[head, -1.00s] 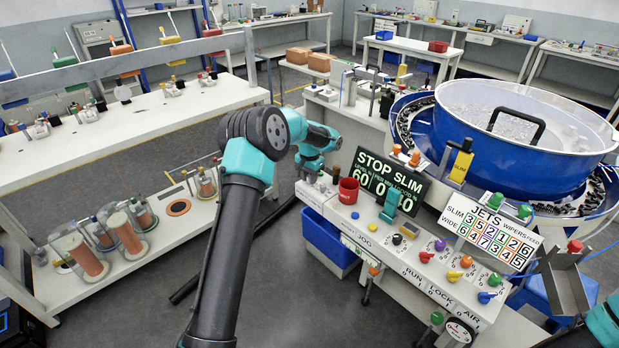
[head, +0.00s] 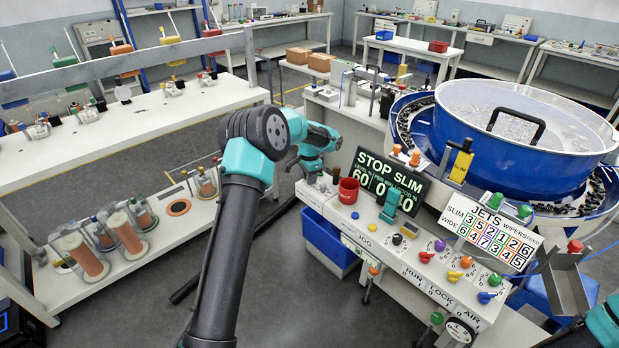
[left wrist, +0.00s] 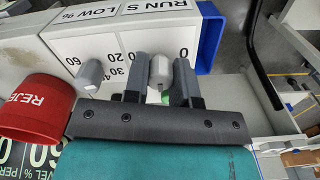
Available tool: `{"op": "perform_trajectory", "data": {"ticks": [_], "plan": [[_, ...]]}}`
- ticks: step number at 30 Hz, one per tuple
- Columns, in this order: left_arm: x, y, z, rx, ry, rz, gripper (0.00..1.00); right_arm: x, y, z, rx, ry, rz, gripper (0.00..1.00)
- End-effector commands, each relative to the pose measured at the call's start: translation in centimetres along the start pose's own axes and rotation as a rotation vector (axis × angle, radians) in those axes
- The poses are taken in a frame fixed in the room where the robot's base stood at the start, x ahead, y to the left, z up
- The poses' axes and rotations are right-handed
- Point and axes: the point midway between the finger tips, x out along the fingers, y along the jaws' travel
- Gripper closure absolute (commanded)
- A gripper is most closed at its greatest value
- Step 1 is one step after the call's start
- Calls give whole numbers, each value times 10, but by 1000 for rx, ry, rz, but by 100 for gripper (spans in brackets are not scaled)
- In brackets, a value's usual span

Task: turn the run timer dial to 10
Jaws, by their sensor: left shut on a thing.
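The run timer dial (left wrist: 159,68) is a grey knob under the "RUN S" label in the left wrist view. My left gripper (left wrist: 158,72) is shut on it, with one dark finger on each side. Numbers such as 20, 30 40 and 60 show near the knobs, but the fingers hide part of the scale, so I cannot tell the exact setting. A second grey knob (left wrist: 90,74) is beside it, under the "LOW" label. In the head view my left gripper (head: 318,177) is at the console's far left end, its fingertips hard to see. My right gripper is out of view.
A red cup (head: 348,191) stands close to my left gripper; it also shows in the left wrist view (left wrist: 38,105). The black display (head: 388,183) reads "STOP SLIM" with 60, 0 and 10. Coloured knobs (head: 440,246) line the console. A blue bowl feeder (head: 520,150) stands behind.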

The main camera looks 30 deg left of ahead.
Motion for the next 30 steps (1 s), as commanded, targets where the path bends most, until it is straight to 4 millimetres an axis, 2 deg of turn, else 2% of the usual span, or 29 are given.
{"op": "perform_trajectory", "data": {"ticks": [4,5,12,23,30], "plan": [[-1,0,0,-1,1,-1,99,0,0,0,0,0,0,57],[-1,0,0,-1,1,-1,72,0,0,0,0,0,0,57],[0,0,0,-2,1,-1,50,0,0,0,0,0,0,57],[-5,0,0,-2,1,-1,50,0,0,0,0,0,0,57],[-34,0,0,-2,2,-2,50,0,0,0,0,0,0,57]]}}
